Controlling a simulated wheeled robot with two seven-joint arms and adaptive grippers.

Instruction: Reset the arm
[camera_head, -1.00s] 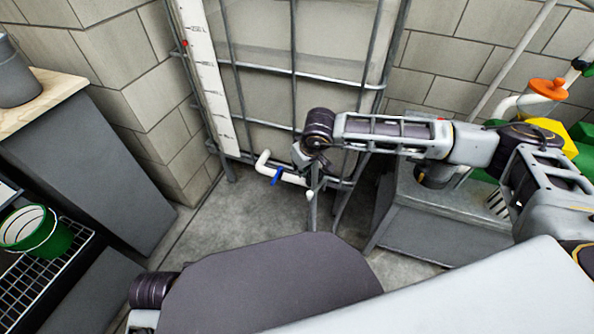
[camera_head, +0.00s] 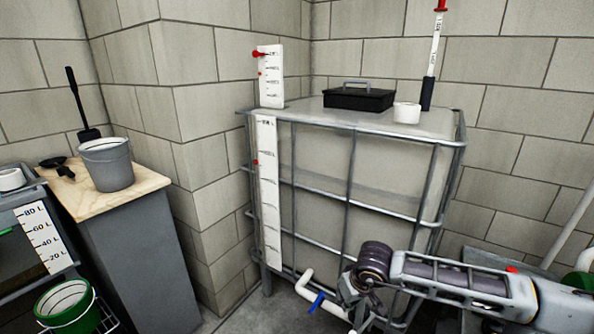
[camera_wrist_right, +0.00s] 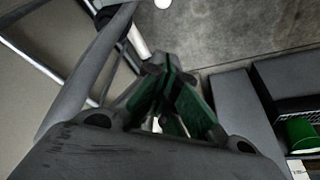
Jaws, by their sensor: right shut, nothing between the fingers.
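My right arm comes in from the lower right in the head view. Its right gripper (camera_head: 362,308) hangs down in front of the lower part of the caged tank, beside the white outlet pipe. In the right wrist view the right gripper (camera_wrist_right: 158,72) shows its green-lined fingers drawn together at the tips, with nothing between them. Whether the gripper touches the tank frame cannot be told. My left arm and left gripper are not in view.
The caged tank (camera_head: 320,165) fills the middle, with a white outlet pipe (camera_head: 322,290) and blue valve handle (camera_head: 316,302) low in front. A grey bucket (camera_head: 107,165) stands on a wood-topped cabinet (camera_head: 145,180) at left. A green bucket (camera_head: 66,308) is lower left.

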